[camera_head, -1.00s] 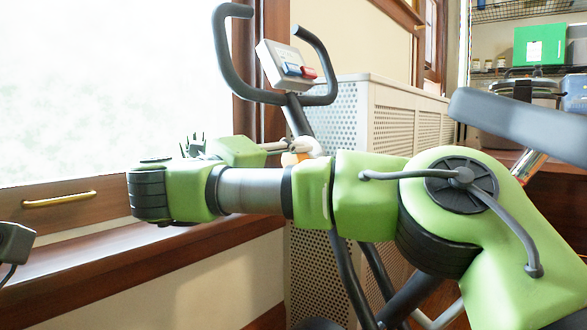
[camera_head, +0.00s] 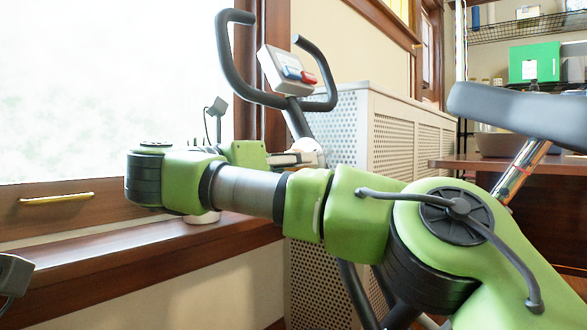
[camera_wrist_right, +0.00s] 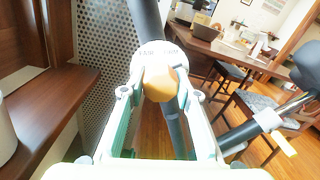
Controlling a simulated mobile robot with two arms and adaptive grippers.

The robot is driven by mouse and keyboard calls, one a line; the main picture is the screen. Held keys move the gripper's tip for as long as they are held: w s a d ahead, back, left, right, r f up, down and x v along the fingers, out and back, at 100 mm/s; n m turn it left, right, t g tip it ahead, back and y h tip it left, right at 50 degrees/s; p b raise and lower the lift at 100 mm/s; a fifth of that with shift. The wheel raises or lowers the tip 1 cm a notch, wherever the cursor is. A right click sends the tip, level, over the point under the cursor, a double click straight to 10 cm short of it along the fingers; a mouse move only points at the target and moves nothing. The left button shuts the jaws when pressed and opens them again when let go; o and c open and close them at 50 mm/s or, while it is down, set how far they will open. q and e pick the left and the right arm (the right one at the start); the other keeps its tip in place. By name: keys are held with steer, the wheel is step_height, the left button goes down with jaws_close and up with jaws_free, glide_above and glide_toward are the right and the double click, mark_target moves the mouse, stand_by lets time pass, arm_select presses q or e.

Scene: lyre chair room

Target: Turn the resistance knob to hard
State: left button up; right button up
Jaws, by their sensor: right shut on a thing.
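The exercise bike has curved dark handlebars (camera_head: 236,60) and a grey console (camera_head: 287,70). Its orange-tan resistance knob (camera_wrist_right: 158,84) shows in the right wrist view, on the dark stem below a white collar (camera_wrist_right: 157,52) with dark lettering too small to read surely. My right gripper (camera_wrist_right: 160,88) is shut on the knob, one finger on each side. In the head view my right gripper (camera_head: 298,159) is at the bike stem, beyond my green arm, and the knob is hidden. My left gripper is not in view.
A window with a wooden sill (camera_head: 130,250) runs along the left. A perforated radiator cover (camera_head: 340,130) stands close behind the bike stem. The dark bike seat (camera_head: 515,112) is at the right. A desk (camera_wrist_right: 228,48) and stools stand farther off.

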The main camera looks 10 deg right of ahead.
steer(key=shift+m, duration=2)
steer(key=o, duration=1.1)
steer(key=v, duration=0.7)
steer(key=shift+s+a, duration=0.2)
